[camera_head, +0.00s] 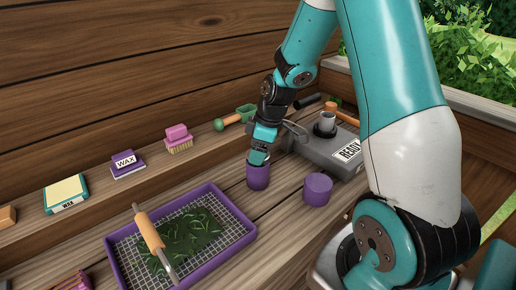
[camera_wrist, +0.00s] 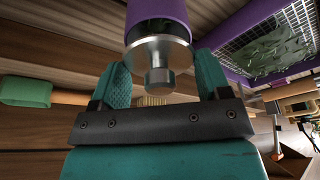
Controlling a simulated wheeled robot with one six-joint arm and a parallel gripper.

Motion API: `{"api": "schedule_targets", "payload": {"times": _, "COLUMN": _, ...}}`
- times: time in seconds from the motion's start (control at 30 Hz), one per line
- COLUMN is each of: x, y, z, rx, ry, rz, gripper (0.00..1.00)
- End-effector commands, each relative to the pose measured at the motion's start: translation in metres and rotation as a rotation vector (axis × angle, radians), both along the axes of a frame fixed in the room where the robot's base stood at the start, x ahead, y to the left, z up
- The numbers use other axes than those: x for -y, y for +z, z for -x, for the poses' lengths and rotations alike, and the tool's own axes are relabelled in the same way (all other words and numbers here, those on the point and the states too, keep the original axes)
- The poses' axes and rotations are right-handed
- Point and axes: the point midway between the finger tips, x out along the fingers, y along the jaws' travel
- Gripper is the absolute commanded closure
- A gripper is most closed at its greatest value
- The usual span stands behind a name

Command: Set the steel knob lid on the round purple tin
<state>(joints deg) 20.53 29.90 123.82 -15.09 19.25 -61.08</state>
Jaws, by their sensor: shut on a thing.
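The steel knob lid (camera_wrist: 158,52) is a shiny disc with a knob, held between the two teal fingers of my gripper (camera_wrist: 160,78). My gripper (camera_head: 258,156) points down over an open purple tin (camera_head: 258,178), which stands upright on the bench. In the wrist view, the tin (camera_wrist: 178,12) shows right beyond the lid, with part of its dark inside visible. The lid is at the tin's mouth; I cannot tell whether they touch. In the head view, the gripper mostly hides the lid.
Another purple cylinder (camera_head: 317,188) stands right of the tin. A purple tray (camera_head: 113,250) with mesh, green leaves and a roller (camera_head: 150,230) lies front left. A grey device (camera_head: 318,151) marked READY stands behind right. A brush (camera_head: 178,138) and wax boxes line the back ledge.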

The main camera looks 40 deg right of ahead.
Motion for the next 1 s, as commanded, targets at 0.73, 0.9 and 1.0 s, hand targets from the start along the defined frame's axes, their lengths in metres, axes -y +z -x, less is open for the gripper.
{"api": "schedule_targets", "payload": {"times": 0.73, "x": 0.0, "y": -0.012, "z": 0.0, "rx": -0.001, "ry": 0.0, "rz": -0.001, "gripper": 0.52}}
{"api": "schedule_targets", "payload": {"times": 0.9, "x": 0.0, "y": -0.017, "z": 0.0, "rx": -0.001, "ry": 0.0, "rz": -0.001, "gripper": 0.52}}
{"api": "schedule_targets", "payload": {"times": 1.0, "x": 0.0, "y": -0.016, "z": 0.0, "rx": 0.0, "ry": 0.0, "rz": 0.0, "gripper": 0.52}}
